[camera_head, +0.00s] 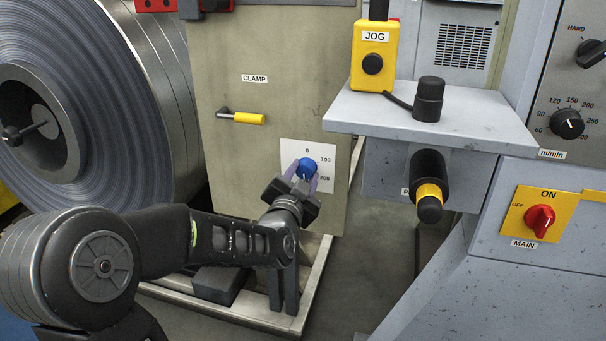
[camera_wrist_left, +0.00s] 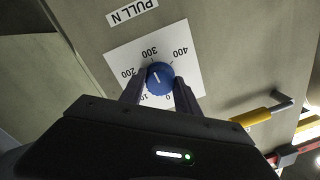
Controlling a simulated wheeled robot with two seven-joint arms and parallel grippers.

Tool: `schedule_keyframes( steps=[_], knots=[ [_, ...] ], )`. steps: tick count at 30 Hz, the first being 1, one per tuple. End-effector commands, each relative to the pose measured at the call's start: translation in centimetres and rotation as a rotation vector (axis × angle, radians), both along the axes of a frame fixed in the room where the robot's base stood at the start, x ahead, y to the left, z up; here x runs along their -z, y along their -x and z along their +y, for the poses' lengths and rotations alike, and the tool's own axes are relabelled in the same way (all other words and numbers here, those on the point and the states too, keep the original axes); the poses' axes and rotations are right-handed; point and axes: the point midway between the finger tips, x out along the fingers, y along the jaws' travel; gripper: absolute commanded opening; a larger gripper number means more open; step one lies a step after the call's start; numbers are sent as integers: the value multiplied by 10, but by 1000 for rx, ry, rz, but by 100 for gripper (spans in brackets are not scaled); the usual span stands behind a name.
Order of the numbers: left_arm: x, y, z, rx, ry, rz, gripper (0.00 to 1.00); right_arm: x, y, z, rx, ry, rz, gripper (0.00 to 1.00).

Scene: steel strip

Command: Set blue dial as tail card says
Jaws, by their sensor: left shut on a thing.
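The blue dial (camera_head: 307,167) sits on a white scale plate (camera_head: 294,152) on the beige panel. My left gripper (camera_head: 303,179) is shut on the dial from below, with a finger on each side. In the left wrist view the picture is turned over; the blue dial (camera_wrist_left: 160,78) lies between the two fingers of my left gripper (camera_wrist_left: 160,86). The scale numbers 0, 100, 200, 300 and 400 run around it. The dial's short white mark points up-left there, roughly between 200 and 300. No tail card is seen. My right gripper is not in view.
A yellow-handled CLAMP lever (camera_head: 242,117) is on the same panel, left of the dial. A steel coil (camera_head: 95,100) stands at left. A grey shelf (camera_head: 430,118) with a JOG box (camera_head: 375,55) juts out at right. A red MAIN switch (camera_head: 540,219) is farther right.

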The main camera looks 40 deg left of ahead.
Motion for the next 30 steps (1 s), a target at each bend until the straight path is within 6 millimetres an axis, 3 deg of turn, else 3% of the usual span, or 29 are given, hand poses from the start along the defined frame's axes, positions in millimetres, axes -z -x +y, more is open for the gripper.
schedule_keyframes(
  steps=[19,20,27,30],
  knots=[
    [1,0,0,0,-70,28,0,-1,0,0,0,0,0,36],
    [1,0,0,0,-70,28,40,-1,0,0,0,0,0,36],
    [1,0,0,0,-69,26,60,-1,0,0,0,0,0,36],
    [0,0,0,0,-70,25,60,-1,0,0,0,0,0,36]
  ],
)
